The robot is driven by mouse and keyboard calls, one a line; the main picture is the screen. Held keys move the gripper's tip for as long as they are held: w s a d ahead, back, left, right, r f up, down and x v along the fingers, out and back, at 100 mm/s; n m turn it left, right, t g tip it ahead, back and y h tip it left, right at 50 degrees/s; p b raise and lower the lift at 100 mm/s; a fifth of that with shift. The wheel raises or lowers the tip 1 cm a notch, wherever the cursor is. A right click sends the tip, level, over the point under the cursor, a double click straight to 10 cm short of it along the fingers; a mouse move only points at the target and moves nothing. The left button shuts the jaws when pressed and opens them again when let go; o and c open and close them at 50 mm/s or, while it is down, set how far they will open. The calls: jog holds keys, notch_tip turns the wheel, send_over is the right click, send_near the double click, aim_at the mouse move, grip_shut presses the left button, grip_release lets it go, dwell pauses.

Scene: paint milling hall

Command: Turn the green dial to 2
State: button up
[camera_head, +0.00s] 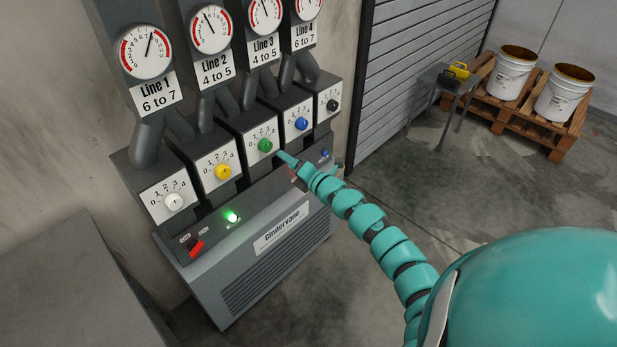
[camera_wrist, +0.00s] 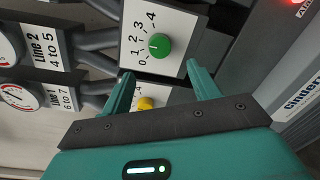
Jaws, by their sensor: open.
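The green dial (camera_head: 265,145) sits on a white plate numbered 0 to 4, third from the left on the grey machine's row of dials. In the wrist view the green dial (camera_wrist: 160,46) is near the top middle, its scale turned sideways. A small pale mark shows on its face, but I cannot read the exact number it points to. My gripper (camera_head: 283,156) is just right of and below the green dial in the head view. In the wrist view my gripper (camera_wrist: 160,68) has its two teal fingers spread, with nothing between them, the dial lying beyond the tips.
Neighbouring dials are yellow (camera_head: 223,171), white (camera_head: 174,201), blue (camera_head: 301,124) and black (camera_head: 333,104). Gauges such as Line 3's (camera_head: 264,15) stand above. A red switch (camera_head: 196,248) and lit green lamp (camera_head: 232,216) are on the front ledge.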

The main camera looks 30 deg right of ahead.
jog(key=v, duration=0.7)
jog(key=shift+s, duration=0.3)
